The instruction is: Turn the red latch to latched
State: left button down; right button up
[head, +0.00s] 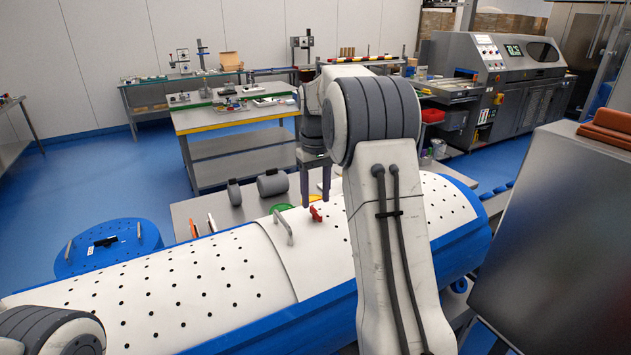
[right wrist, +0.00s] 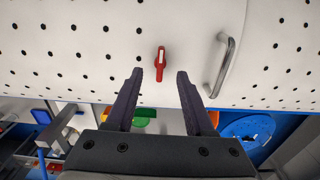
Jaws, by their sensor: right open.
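The red latch (head: 316,213) is a small lever on the white perforated cover of the large blue-and-white drum (head: 200,275). In the right wrist view the red latch (right wrist: 160,62) points up and down the picture, with a pale mark on it. My right gripper (head: 316,202) is open and empty, fingers pointing down close above the latch. In the right wrist view the right gripper (right wrist: 160,75) has its two dark fingertips on either side of the latch's lower end, with gaps. My left gripper is out of the picture; only part of my left arm shows.
A metal bar handle (head: 284,228) stands on the cover just left of the latch. A blue round lid (head: 108,247) with handles lies to the left. A grey table (head: 180,209) behind the drum bears dark cylinders. A dark grey box-like surface (head: 560,250) rises at the right.

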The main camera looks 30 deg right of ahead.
aim_at(315, 211)
notch_tip(315, 211, up, 7)
jog(key=shift+f, duration=0.2)
dwell(0.5)
jog(key=s+a+f+n+b, duration=0.15)
jog(key=s+a, duration=0.25)
jog(key=a, duration=0.4)
jog(key=s+a+f+n+b, duration=0.1)
jog(key=s+a+f+n, duration=0.15)
jog(key=a, duration=0.65)
jog(key=s+a+f+n+b, duration=0.1)
jog(key=s+a+f, duration=0.2)
jog(key=s+a, duration=0.35)
jog(key=s+a+f+n, duration=0.1)
jog(key=s+a+f, duration=0.1)
jog(key=s, duration=0.4)
jog(key=s+a+f+n+b, duration=0.1)
jog(key=s+a+f, duration=0.2)
jog(key=s, duration=0.3)
jog(key=s+a+f+n+y, duration=0.1)
jog(key=s+a+f, duration=0.1)
jog(key=s+f, duration=0.3)
jog(key=shift+s+a, duration=0.2)
jog(key=shift+s, duration=0.25)
